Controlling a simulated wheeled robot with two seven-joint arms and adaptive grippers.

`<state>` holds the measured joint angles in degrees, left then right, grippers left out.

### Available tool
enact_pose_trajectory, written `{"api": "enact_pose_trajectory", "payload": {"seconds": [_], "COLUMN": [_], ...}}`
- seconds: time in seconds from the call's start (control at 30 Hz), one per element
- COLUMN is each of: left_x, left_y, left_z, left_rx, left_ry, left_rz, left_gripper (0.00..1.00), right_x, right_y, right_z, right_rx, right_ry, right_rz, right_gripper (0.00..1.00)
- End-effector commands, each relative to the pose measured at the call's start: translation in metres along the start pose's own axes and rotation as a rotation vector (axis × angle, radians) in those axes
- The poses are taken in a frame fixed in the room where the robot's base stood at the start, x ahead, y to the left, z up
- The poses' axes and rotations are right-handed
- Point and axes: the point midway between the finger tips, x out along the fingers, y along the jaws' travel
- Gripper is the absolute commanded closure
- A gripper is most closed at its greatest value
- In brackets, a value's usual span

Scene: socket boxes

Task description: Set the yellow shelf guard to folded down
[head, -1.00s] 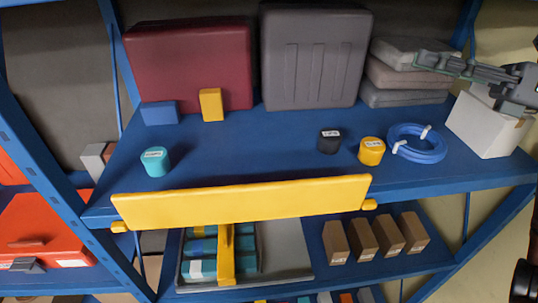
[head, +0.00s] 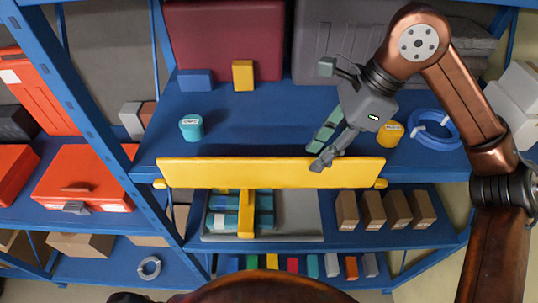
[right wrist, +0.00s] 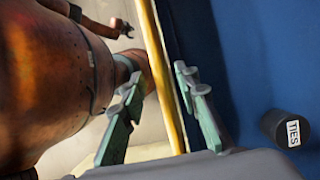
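The yellow shelf guard (head: 230,173) stands as a raised panel along the front edge of the middle blue shelf. In the right wrist view, the guard (right wrist: 158,65) is seen edge-on between the two spread fingers of my right gripper (right wrist: 160,85). There is a visible gap to the left finger; the right finger is closer, and contact cannot be told.
On the shelf are a teal pot (head: 191,127), a yellow pot (head: 390,134), a blue cable coil (head: 434,129) and a black pot labelled TIES (right wrist: 285,128). Brown boxes (head: 372,209) and a grey tray (head: 300,222) sit on the shelf below.

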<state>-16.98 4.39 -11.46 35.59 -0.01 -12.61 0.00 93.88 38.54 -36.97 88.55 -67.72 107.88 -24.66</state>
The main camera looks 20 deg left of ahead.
Motion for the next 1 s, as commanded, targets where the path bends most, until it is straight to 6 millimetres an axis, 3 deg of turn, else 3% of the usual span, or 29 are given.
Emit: {"api": "enact_pose_trajectory", "payload": {"seconds": [0.1,0.43,0.7,1.0], "left_x": [-0.011,-0.032,-0.042,-0.042], "left_y": [-0.001,-0.002,-0.007,-0.006], "left_z": [-0.002,-0.003,0.000,0.000], "left_rx": [0.000,0.000,0.001,0.001], "left_ry": [0.002,0.001,-0.004,-0.004], "left_rz": [0.000,-0.001,-0.006,-0.005], "left_gripper": [0.60,0.60,0.60,0.60], "right_x": [0.007,0.031,0.059,0.063], "right_y": [0.001,0.001,0.000,0.000], "right_z": [0.026,0.085,0.081,0.080], "right_rx": [-0.004,-0.003,0.001,0.001], "right_ry": [0.001,-0.001,-0.002,-0.002], "right_rz": [0.002,0.001,0.000,0.000], "right_gripper": [0.71,0.71,0.71,0.71]}}
